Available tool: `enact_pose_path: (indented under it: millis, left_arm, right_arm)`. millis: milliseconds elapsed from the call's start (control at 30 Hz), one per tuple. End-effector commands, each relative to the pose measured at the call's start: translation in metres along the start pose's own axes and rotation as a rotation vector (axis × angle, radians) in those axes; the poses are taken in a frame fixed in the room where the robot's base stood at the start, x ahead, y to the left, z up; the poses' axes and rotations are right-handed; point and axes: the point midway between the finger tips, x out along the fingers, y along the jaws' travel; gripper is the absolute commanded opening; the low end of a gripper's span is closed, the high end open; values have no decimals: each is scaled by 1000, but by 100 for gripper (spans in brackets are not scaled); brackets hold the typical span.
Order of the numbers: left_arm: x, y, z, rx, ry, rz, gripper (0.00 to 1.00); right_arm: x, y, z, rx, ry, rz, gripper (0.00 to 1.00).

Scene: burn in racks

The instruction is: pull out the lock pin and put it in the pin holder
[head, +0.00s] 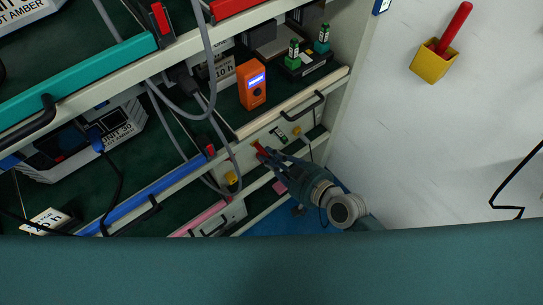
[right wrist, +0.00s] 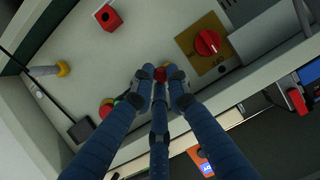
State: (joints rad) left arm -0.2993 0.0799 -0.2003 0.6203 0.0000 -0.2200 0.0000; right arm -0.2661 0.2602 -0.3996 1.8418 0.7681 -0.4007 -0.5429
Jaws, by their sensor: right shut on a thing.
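My left gripper is not in view.
A red rotary knob on a yellow plate (right wrist: 207,42) and a grey post with a yellow ring (right wrist: 47,70) flank the gripper. An orange meter (head: 252,84) stands on the shelf above. Grey cables (head: 207,80) hang at left. A yellow box with a red rod (head: 433,62) is at upper right.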

Motion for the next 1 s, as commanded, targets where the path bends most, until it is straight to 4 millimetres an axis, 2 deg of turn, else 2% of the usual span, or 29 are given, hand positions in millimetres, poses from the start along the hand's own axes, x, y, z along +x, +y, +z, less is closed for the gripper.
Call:
enact_pose_path:
  millis: [33, 1000]
  left_arm:
    - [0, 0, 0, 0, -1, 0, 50]
    - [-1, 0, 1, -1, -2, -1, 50]
  right_arm:
    - [0, -1, -6, 1, 13, 0, 0]
    - [-12, 0, -1, 0, 11, 1, 0]
